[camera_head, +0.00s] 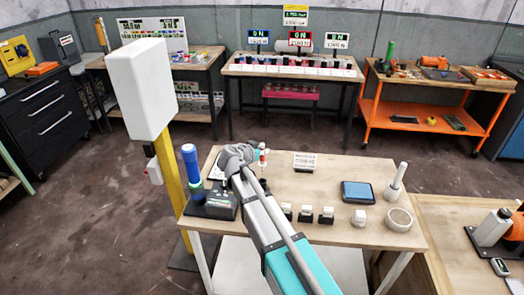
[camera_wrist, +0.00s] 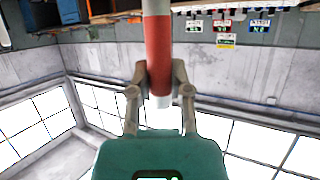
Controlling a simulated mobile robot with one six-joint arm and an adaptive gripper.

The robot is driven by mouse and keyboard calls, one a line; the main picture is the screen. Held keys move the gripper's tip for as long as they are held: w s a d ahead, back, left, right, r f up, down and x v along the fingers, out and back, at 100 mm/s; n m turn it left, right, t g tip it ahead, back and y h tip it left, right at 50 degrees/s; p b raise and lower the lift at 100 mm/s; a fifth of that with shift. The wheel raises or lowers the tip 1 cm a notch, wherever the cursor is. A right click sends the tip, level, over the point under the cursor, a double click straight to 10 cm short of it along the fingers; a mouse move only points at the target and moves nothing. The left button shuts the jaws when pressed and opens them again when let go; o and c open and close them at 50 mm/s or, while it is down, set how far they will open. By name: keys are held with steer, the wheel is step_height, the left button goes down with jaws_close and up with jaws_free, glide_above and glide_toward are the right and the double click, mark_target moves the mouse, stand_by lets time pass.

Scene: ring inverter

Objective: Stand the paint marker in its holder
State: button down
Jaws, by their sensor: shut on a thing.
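The paint marker (camera_wrist: 158,55) is a red and white cylinder in the wrist view, running out of the top of the picture. My gripper (camera_wrist: 158,85) is shut on it, with a finger on each side. In the head view the marker (camera_head: 262,157) shows small and upright at my gripper (camera_head: 258,164), above the back left of the wooden table (camera_head: 330,185). Its lower end is hard to make out there. I cannot tell for sure which thing is the holder.
A blue cylinder (camera_head: 190,160) stands upright at the left edge. A small sign (camera_head: 304,162), a blue tablet (camera_head: 357,192), a white pestle (camera_head: 397,182), a mortar (camera_head: 398,219) and several small white-topped blocks (camera_head: 306,214) occupy the table. Its middle is mostly clear.

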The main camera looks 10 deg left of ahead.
mark_target(262, 168)
steer(key=shift+f+b, duration=3.95)
steer(key=shift+f, duration=0.35)
steer(key=shift+f, duration=0.15)
steer(key=shift+c, duration=2.4)
jaws_free()
steer(key=shift+r, duration=0.2)
step_height(262, 168, up, 11)
steer(key=p, duration=1)
steer(key=shift+f+p, duration=0.2)
steer(key=shift+p, duration=0.15)
steer(key=shift+d, duration=0.15)
